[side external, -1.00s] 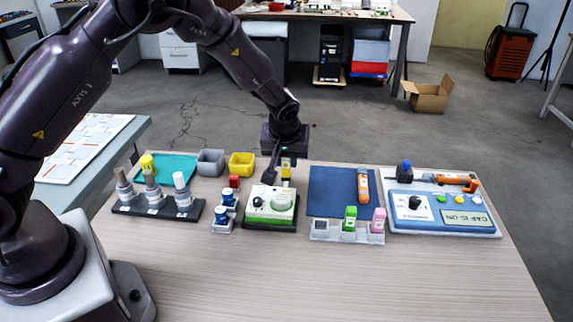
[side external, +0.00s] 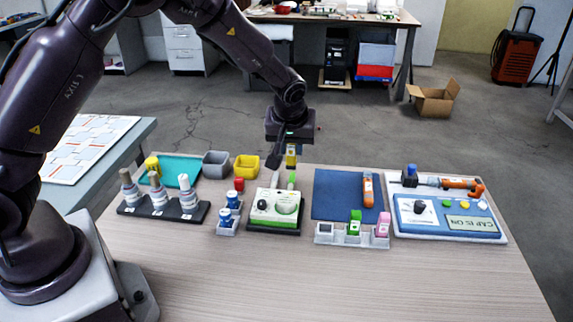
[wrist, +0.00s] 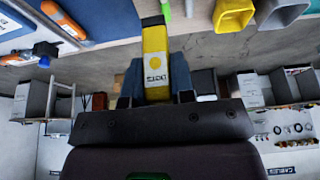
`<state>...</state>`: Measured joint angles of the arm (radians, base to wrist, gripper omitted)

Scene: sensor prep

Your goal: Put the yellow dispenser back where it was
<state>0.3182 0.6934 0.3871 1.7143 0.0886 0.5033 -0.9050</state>
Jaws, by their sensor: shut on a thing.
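My gripper (side external: 290,145) is shut on the yellow dispenser (side external: 291,157) and holds it upright in the air, behind the white and green device (side external: 272,208). A three-slot rack (side external: 350,241) stands at the front, right of the device. A green dispenser (side external: 355,223) is in its middle slot and a pink one (side external: 383,224) in its right slot. The left slot (side external: 324,229) looks empty.
A blue mat (side external: 335,195) with an orange tool (side external: 368,190) lies behind the rack. A panel (side external: 446,218) is at right. The front table is clear.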

